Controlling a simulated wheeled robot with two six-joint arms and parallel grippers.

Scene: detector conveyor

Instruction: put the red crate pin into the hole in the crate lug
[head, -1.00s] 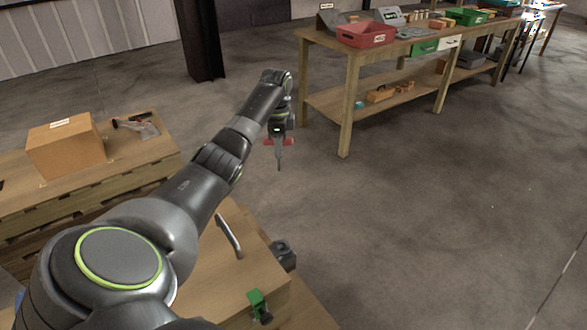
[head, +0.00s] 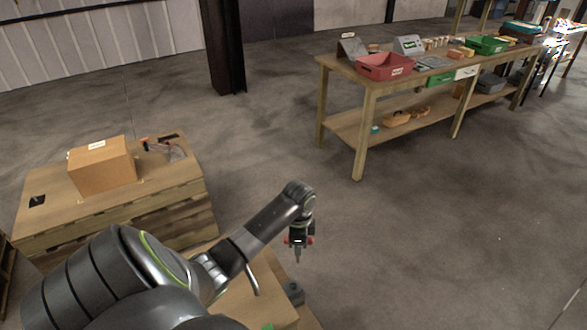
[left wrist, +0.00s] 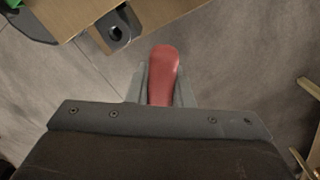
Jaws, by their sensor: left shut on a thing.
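My left gripper (head: 299,243) is shut on the red crate pin and holds it in the air over the floor. In the head view, red ends of the pin's handle (head: 312,240) show on both sides of the gripper and a thin grey shank points down. In the left wrist view the red handle (left wrist: 163,75) sits between the fingers. The dark grey crate lug (head: 293,293) is on the side of the wooden crate (head: 267,290), below the gripper. The lug (left wrist: 104,28) and its dark hole also show at the top of the left wrist view, apart from the pin. My right gripper is out of view.
A bent metal handle (head: 253,283) stands on the crate top. A cardboard box (head: 103,167) sits on a wooden stack at left. A workbench (head: 365,95) with a red bin (head: 385,68) and other bins is at back right. The floor between is clear.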

